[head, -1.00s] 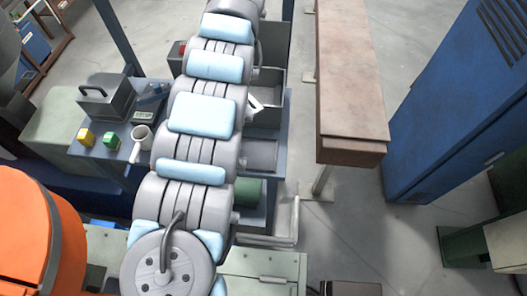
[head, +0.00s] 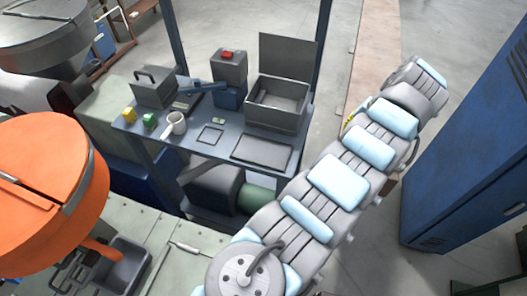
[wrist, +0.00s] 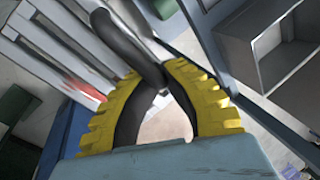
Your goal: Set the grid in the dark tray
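The dark tray (head: 262,152) seems to be the flat, dark-rimmed rectangle at the table's front right in the head view. A small dark square outline (head: 210,136) lies left of it; it may be the grid, but its mesh is too small to make out. My gripper shows in the wrist view (wrist: 155,78) with two yellow ribbed fingers leaning toward each other. A dark bar passes at their tips, and I cannot tell whether it is held or behind. In the head view, only a bit of yellow shows beside my arm, right of the table.
A table post rises behind. A blue cabinet (head: 470,150) stands right, and an orange drum (head: 45,180) left.

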